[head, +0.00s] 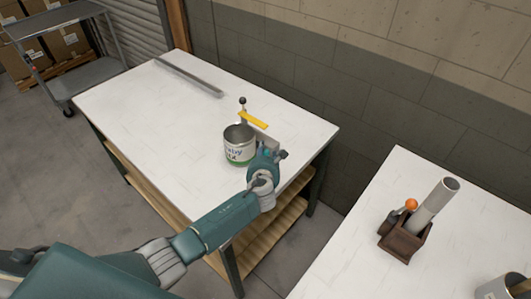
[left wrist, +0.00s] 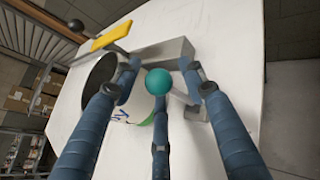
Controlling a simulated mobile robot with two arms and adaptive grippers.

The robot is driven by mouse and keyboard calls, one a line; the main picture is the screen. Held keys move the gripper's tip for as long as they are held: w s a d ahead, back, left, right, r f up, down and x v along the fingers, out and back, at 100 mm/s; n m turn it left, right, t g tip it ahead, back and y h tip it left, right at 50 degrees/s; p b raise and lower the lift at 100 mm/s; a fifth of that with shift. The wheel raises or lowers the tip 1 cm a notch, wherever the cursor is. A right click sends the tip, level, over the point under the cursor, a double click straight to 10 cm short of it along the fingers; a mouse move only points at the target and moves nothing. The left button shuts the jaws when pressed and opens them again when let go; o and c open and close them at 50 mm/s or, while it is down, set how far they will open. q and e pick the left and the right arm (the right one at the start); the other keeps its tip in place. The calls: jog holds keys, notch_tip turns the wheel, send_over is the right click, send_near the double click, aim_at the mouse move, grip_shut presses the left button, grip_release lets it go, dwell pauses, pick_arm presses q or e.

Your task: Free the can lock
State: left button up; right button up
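An open metal can (head: 238,150) with a white and green label stands on the white table. A grey lock fixture (head: 266,140) is beside it, with a yellow lever (head: 253,120) and a black knob (head: 242,100). In the left wrist view the can (left wrist: 98,72), yellow lever (left wrist: 112,36) and grey fixture block (left wrist: 165,52) show again. A teal ball (left wrist: 159,82) shows between my left gripper's (left wrist: 160,75) spread fingers; whether they touch it I cannot tell. My left gripper is beside the can's right side in the head view. My right gripper is not in view.
A grey metal bar (head: 188,76) lies at the table's back. A second white table (head: 360,265) at right bears a brown holder (head: 404,240) with a metal tube and an orange-knobbed tool, plus another can (head: 497,289). The first table's left part is clear.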

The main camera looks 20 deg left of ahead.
pick_arm(q)
jog(key=shift+r, duration=0.15)
jog(key=v, duration=1.1)
jog(key=shift+s, duration=0.4)
jog(key=shift+d, duration=0.1)
